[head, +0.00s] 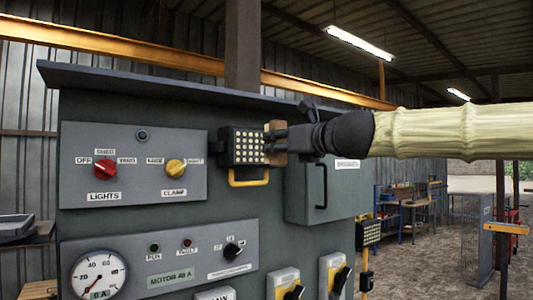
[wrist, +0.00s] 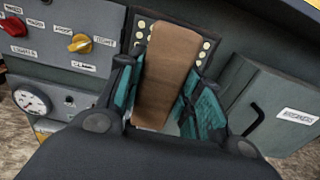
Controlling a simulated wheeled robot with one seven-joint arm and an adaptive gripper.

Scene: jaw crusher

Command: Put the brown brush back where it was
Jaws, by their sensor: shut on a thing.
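The brown brush (wrist: 168,75) is between the two fingers of my gripper (wrist: 170,95), which is shut on it. In the wrist view it shows as a plain brown block pointing away from me, slightly tilted. In the head view, part of the brush (head: 279,156) shows at the tip of my gripper (head: 277,142), in front of the grey control cabinet (head: 240,200). The brush is beside the right edge of a black panel with pale dots (head: 238,147). I cannot tell whether they touch. The bristles are not clearly seen.
The cabinet carries a lights and clamp panel (head: 134,195), a lower panel with a gauge (head: 98,275), and a yellow handle (head: 248,183) under the dotted panel. A grey box with a black handle (head: 312,195) sits close to the right, below my arm.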

